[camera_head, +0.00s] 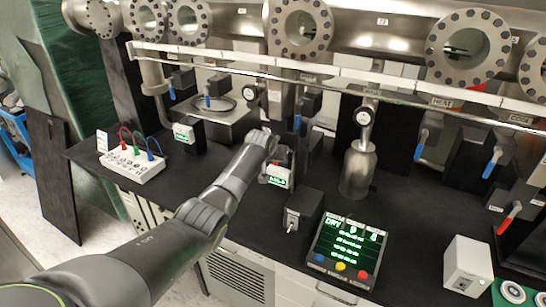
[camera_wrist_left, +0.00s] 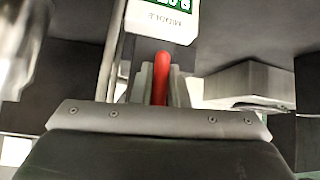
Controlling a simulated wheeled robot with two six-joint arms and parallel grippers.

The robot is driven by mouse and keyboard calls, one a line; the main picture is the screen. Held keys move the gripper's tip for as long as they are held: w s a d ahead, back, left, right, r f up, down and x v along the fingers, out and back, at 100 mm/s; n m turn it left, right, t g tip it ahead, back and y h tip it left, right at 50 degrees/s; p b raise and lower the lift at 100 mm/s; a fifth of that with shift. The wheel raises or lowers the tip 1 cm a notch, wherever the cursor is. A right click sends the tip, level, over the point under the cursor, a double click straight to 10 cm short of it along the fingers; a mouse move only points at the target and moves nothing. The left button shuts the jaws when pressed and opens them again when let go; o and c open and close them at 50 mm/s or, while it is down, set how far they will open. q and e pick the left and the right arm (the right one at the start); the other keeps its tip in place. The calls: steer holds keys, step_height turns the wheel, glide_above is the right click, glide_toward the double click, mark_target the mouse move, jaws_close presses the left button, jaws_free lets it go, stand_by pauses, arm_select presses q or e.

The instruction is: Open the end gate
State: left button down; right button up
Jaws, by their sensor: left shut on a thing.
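My left arm reaches in from the lower left to the middle of the bench. Its gripper (camera_head: 284,158) is largely hidden behind the wrist in the head view. In the left wrist view, the gripper (camera_wrist_left: 160,88) is shut on a red handle (camera_wrist_left: 161,68), whose upper end sticks out between the fingers. A white box with a green display (camera_wrist_left: 172,14) is just beyond the handle. This display box (camera_head: 279,176) also shows beside the gripper in the head view. I cannot tell which part is the end gate. My right gripper is not in view.
A steel chamber line with round flanged windows (camera_head: 300,28) runs along the back, behind a pale rail (camera_head: 330,74). A steel cylinder (camera_head: 358,170), a small lever box (camera_head: 303,209) and a control panel (camera_head: 347,250) stand right of the gripper. Another red lever (camera_head: 509,217) is at far right.

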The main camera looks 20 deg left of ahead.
arm_select(q)
steer(key=shift+d+f+h, duration=0.2)
steer(key=shift+d+h, duration=0.1)
steer(key=shift+d, duration=0.1)
steer(key=c, duration=1.5)
jaws_free()
steer(key=shift+c, duration=0.2)
steer(key=shift+o, duration=0.5)
steer(key=shift+d+r, duration=0.1)
steer(key=shift+d, duration=0.15)
steer(key=shift+a, duration=0.2)
steer(key=shift+r, duration=0.15)
steer(key=b+v, duration=0.1)
steer(key=v, duration=1.6)
steer(key=shift+r, duration=0.1)
